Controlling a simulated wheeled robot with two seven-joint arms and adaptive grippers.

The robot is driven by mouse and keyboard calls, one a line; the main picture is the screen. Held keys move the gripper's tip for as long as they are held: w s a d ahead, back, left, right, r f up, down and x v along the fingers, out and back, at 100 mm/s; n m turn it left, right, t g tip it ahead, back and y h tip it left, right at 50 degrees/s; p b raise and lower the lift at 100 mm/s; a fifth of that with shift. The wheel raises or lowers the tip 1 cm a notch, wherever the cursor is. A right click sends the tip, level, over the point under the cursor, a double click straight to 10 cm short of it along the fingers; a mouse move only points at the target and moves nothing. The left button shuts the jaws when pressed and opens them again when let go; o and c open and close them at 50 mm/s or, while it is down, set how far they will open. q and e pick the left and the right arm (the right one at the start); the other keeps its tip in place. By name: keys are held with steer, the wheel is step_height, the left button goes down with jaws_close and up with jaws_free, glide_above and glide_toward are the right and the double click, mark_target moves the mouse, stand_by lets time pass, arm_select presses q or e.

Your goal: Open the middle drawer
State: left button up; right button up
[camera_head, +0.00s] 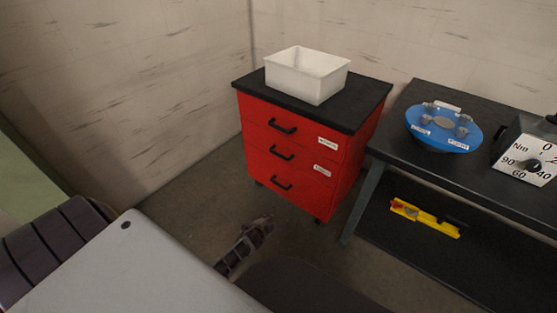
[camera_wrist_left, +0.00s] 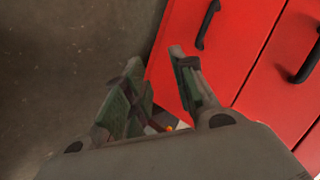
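The red cabinet (camera_head: 259,169) has three shut drawers with black bar handles. The middle drawer's handle (camera_head: 281,152) is in the centre of its front. My left gripper (camera_head: 264,224) is low in front of the cabinet, below the bottom handle (camera_head: 281,182) in the head view, and touches no handle. In the left wrist view its fingers (camera_wrist_left: 154,62) are apart with nothing between the tips. That view shows the red front turned sideways, with one handle (camera_wrist_left: 207,22) near the lower edge and another (camera_wrist_left: 304,60) farther right, seemingly the bottom and middle ones. My right gripper is not in view.
A white bin (camera_head: 306,77) stands on the cabinet's black top. To the right is a dark bench (camera_head: 400,135) with a blue round fixture (camera_head: 443,127) and a dial box (camera_head: 527,160). A yellow tool (camera_head: 425,217) lies on its lower shelf. The floor before the drawers is mostly clear.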

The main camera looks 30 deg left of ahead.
arm_select(q)
steer(key=w+a+r+m+t+y+b, duration=0.1)
steer(key=w+a+r+m+t+b, duration=0.1)
steer(key=w+r, duration=0.5)
steer(key=w+a+r+m+t+y+b, duration=0.1)
steer(key=w+a+r+b, duration=0.4)
steer(key=r, duration=0.6)
steer(key=shift+w+r+m+t+b, duration=0.4)
steer(key=shift+w+m+t, duration=0.5)
steer(key=shift+w+t, duration=0.25)
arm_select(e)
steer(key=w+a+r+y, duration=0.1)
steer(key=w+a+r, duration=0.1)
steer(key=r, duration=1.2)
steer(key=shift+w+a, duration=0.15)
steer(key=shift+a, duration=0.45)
arm_select(q)
steer(key=shift+a, duration=0.1)
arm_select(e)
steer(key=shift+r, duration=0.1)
